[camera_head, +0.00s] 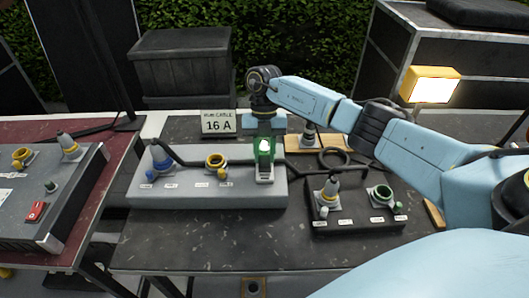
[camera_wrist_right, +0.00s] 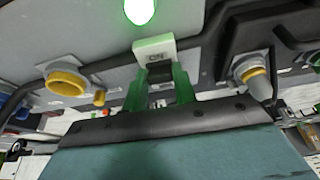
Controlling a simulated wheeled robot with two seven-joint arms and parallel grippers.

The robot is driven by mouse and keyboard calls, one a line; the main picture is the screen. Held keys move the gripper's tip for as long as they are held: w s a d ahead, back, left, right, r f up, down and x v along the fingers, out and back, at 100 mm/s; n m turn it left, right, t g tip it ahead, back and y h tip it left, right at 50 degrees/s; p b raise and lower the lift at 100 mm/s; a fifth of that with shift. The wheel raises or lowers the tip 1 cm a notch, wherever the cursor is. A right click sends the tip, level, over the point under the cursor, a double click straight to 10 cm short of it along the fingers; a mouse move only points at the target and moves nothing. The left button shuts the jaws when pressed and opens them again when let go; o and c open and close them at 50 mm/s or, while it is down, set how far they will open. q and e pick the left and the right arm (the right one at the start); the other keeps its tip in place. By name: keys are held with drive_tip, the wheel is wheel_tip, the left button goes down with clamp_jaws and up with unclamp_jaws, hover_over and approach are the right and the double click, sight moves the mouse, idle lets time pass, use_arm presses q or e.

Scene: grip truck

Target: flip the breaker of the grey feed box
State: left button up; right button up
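The grey feed box (camera_head: 205,188) lies in the middle of the dark table, with blue and yellow sockets on top. Its breaker (camera_wrist_right: 157,47) faces the right wrist view as a pale block marked ON, with green on it. A lamp (camera_wrist_right: 138,10) beyond it glows green, and the glow also shows in the head view. My right gripper (camera_head: 265,170) points down at the right end of this box. In the wrist view its two green-lit fingers (camera_wrist_right: 160,86) stand apart at the breaker, with a gap between them. Contact with the breaker cannot be told. My left gripper is out of view.
A smaller black box (camera_head: 350,222) with grey and green sockets stands to the right. Another grey box (camera_head: 45,205) with a red switch (camera_head: 35,211) lies on the left table. A sign reading 16 A (camera_head: 218,123) stands behind. Black cable runs across the feed box.

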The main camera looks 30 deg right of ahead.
drive_tip(key=o, duration=0.4)
drive_tip(key=b+v, duration=0.1)
drive_tip(key=v, duration=1.2)
drive_tip(key=shift+w+d+r, duration=0.1)
drive_tip(key=shift+r, duration=0.1)
